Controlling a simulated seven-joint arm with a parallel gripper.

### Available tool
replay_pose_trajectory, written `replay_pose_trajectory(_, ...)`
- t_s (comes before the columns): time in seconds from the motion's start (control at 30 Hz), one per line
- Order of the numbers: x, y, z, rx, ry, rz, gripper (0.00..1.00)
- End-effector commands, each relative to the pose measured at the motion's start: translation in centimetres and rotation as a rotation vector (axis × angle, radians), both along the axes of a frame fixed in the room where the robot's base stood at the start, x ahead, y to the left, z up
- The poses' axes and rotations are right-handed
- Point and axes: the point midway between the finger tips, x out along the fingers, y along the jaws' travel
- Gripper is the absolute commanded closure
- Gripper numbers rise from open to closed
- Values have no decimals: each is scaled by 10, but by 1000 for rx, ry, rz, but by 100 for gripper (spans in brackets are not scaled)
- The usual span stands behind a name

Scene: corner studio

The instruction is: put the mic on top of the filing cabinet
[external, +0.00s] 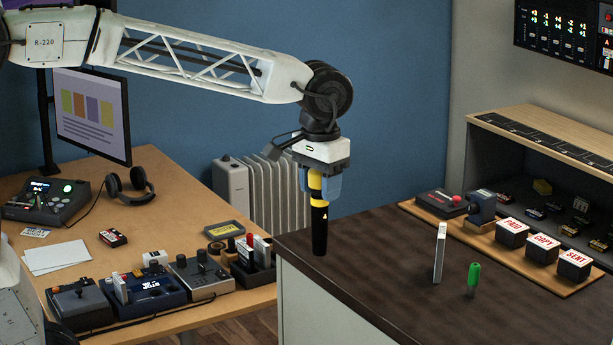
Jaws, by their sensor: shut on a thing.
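The mic (319,228), black with yellow bands near its upper end, hangs upright in my gripper (320,186). The gripper points down, with blue fingers closed on both sides of the mic's upper part. Its lower end appears against the far-left part of a dark-topped, pale-sided unit (385,262). I cannot tell whether it touches that top or is just above it. This unit may be the filing cabinet; no drawer fronts show from here, so I cannot be sure.
A grey upright block (439,252) and a green object (473,279) stand on the dark top. A wooden tray (425,213) holds labelled stamp blocks at the right. A wooden desk (188,211) with a monitor (92,115), headphones (130,187) and several devices is at left.

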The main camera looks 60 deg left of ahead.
Motion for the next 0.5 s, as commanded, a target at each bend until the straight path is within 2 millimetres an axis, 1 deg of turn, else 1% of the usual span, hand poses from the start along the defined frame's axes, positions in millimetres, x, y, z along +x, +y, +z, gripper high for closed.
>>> replay_pose_trajectory(0.03, 7, -2, -1, 0, 0, 0, 85)
replay_pose_trajectory(0.5, 70, -15, -6, 0, -1, 0, 85)
